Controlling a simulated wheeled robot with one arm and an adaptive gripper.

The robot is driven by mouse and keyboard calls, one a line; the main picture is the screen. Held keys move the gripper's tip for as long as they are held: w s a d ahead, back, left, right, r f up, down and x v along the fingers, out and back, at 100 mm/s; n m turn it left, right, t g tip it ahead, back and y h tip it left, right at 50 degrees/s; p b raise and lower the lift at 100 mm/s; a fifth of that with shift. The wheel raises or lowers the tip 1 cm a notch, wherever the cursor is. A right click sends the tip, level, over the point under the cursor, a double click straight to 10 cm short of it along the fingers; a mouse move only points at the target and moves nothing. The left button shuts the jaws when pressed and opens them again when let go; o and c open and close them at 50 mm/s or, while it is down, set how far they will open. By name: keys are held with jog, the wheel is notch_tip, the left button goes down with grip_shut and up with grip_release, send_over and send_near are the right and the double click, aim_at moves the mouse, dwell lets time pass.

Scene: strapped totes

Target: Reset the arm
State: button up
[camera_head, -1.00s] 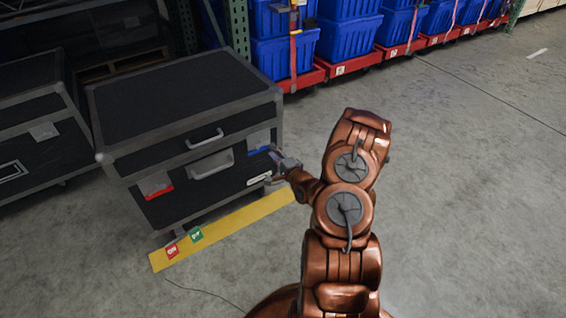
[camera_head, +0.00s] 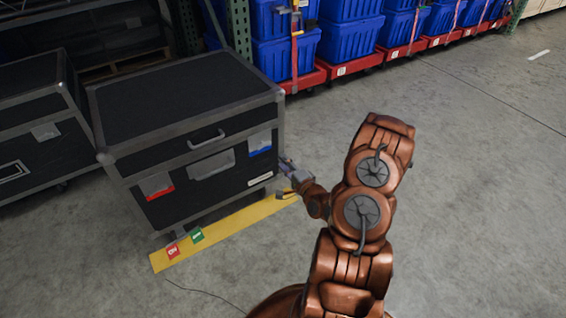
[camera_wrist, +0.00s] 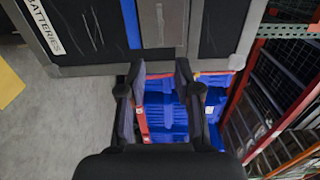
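My copper-coloured arm (camera_head: 365,210) rises from the bottom of the head view and bends left toward a black case. My gripper (camera_head: 284,178) is beside the right end of the case front, near its blue-marked latch. In the wrist view my gripper (camera_wrist: 158,72) shows two dark fingers spread apart with nothing between them. The black case (camera_head: 190,100) with grey edges stands closed on the floor. Its side with a "BATTERIES" label (camera_wrist: 43,25) and a blue strip (camera_wrist: 131,22) fills the top of the wrist view. Whether the fingers touch the case cannot be told.
A yellow strip (camera_head: 225,228) with a red tag (camera_head: 173,251) and a green tag (camera_head: 197,235) lies before the case. Another case (camera_head: 35,120) stands left. Strapped blue totes (camera_head: 350,40) on red dollies line the back. Floor to the right is clear.

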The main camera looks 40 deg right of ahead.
jog(key=w+a+r+n+g+y+p, duration=0.1)
jog(key=w+a+r+n+g+p, duration=0.15)
jog(key=r+n+p, duration=0.2)
jog(key=w+a+r+n+g+y+p, duration=0.1)
jog(key=a+r+n+g+p, duration=0.25)
jog(key=r, duration=0.25)
jog(key=s+a+r+n+g+h+p, duration=0.1)
jog(key=s+a+r+n+g+p, duration=0.15)
jog(key=r, duration=0.35)
jog(key=s+a+r+n+g+p, duration=0.1)
jog(key=s+r+p, duration=0.1)
jog(key=r+p, duration=0.25)
jog(key=s+a+r+n+g+h+p, duration=0.1)
jog(key=s+r+g+p, duration=0.1)
jog(key=r, duration=0.4)
jog(key=s+a+r+n+g+p, duration=0.2)
jog(key=s+a+r+p, duration=0.2)
jog(key=s+r, duration=0.5)
jog(key=s+a+r+n+g+y+p, duration=0.1)
jog(key=s+a+r+p, duration=0.4)
jog(key=s, duration=0.8)
jog(key=s+a+r+n+g+p, duration=0.3)
jog(key=s+a+r+g+p, duration=0.2)
jog(key=s+a+r, duration=0.4)
notch_tip(320, 180, up, 6)
jog(key=shift+s+f+n+y, duration=0.25)
jog(key=shift+s+n+y, duration=0.1)
jog(key=shift+s, duration=0.6)
